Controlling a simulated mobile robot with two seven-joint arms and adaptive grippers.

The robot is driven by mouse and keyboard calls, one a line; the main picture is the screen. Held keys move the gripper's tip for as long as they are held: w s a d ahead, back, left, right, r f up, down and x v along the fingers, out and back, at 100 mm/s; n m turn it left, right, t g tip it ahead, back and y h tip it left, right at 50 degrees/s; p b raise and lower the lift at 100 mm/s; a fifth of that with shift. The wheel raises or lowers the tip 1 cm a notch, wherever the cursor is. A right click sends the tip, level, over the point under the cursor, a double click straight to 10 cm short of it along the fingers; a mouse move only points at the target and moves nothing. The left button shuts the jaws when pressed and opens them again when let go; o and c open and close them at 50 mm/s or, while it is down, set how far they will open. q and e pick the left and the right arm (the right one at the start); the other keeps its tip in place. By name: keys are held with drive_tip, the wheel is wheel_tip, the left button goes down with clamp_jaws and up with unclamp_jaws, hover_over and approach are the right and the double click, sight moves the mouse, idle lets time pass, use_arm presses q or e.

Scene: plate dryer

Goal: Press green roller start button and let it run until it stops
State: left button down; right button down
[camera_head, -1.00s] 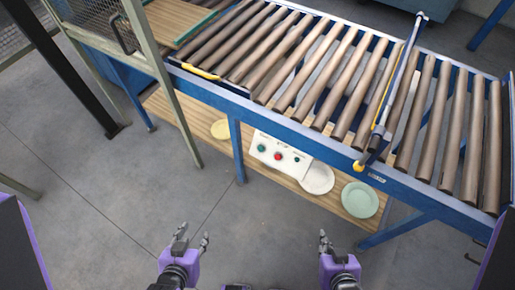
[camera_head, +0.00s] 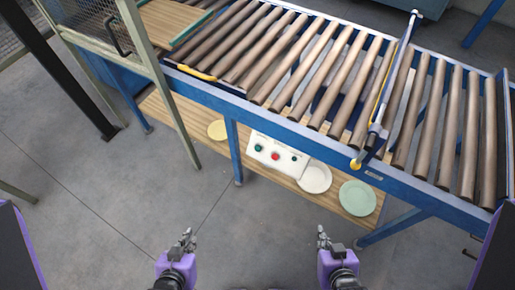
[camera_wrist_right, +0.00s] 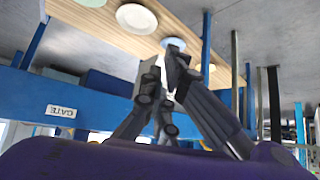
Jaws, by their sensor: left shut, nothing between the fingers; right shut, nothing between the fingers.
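The white control panel (camera_head: 277,155) hangs on the front of the blue conveyor frame. It carries a green button (camera_head: 258,147) at left, a red button (camera_head: 275,156) in the middle and a small dark knob (camera_head: 293,158) at right. My left gripper (camera_head: 187,238) is shut and empty, low in the head view, apart from the panel. My right gripper (camera_head: 323,235) is shut and empty, below and right of the panel. In the right wrist view its fingers (camera_wrist_right: 172,75) show close up, in front of a pale surface I cannot identify.
The roller conveyor (camera_head: 330,80) runs across the top with a blue gate bar (camera_head: 388,90). A wooden shelf (camera_head: 285,180) below holds a yellow plate (camera_head: 217,130), a white plate (camera_head: 315,177) and a green plate (camera_head: 357,198). Grey floor (camera_head: 110,200) in front is clear.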

use_arm(q)
drive_tip(key=shift+w+d, duration=0.1)
drive_tip(key=shift+w, duration=0.1)
use_arm(e)
drive_tip(key=shift+s, duration=0.15)
use_arm(q)
drive_tip(key=shift+w+d+r, duration=0.1)
drive_tip(key=shift+d, duration=0.05)
use_arm(e)
drive_tip(key=shift+s+d+f, duration=0.15)
drive_tip(key=shift+s, duration=0.25)
use_arm(q)
drive_tip(key=shift+s+a, duration=0.2)
drive_tip(key=shift+a, duration=0.1)
use_arm(e)
drive_tip(key=shift+w, duration=0.5)
